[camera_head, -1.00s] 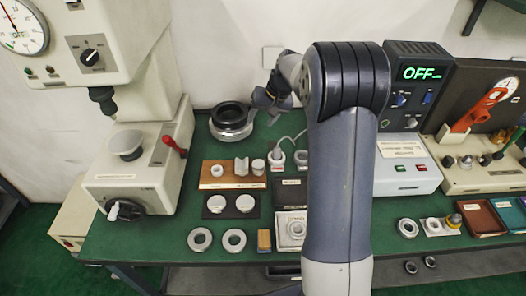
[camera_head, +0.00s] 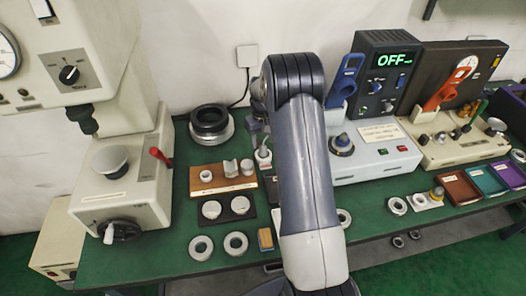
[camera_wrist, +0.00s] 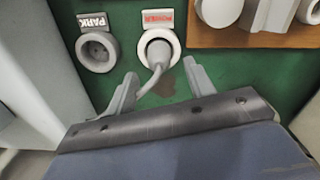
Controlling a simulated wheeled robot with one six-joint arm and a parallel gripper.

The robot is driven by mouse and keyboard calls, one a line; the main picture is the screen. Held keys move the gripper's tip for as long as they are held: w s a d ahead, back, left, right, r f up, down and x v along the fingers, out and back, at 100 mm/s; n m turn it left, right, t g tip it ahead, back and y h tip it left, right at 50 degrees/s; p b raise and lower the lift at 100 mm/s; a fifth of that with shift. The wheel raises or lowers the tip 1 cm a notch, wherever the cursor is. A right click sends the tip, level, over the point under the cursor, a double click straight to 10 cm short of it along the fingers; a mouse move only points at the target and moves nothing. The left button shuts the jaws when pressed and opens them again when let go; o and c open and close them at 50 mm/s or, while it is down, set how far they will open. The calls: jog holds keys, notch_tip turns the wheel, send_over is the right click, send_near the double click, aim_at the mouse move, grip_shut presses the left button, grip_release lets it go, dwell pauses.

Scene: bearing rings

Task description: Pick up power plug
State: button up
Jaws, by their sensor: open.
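The grey power plug (camera_wrist: 158,55) sits in the round white socket labelled POWER (camera_wrist: 172,36) in the wrist view, its grey cable (camera_wrist: 150,82) running back between my fingers. To its left is an empty round socket labelled PARK (camera_wrist: 97,51). My gripper (camera_wrist: 160,72) is open, with one finger on each side of the cable and the fingertips close to the plug. I cannot tell if either finger touches it. In the head view my arm hides most of the gripper, and the POWER socket (camera_head: 263,156) shows just left of the arm.
A wooden block with metal parts (camera_head: 222,184) lies left of the sockets. A black-ringed bearing (camera_head: 211,126) stands behind it.

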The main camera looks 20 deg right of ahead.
aim_at(263, 146)
jog(key=shift+s+f+p, duration=0.15)
jog(key=shift+f+p, duration=0.1)
jog(key=shift+f, duration=0.7)
jog(key=shift+s+f+p, duration=0.1)
jog(key=shift+f+p, duration=0.1)
jog(key=shift+f, duration=0.75)
jog(key=shift+c, duration=0.4)
jog(key=c, duration=1)
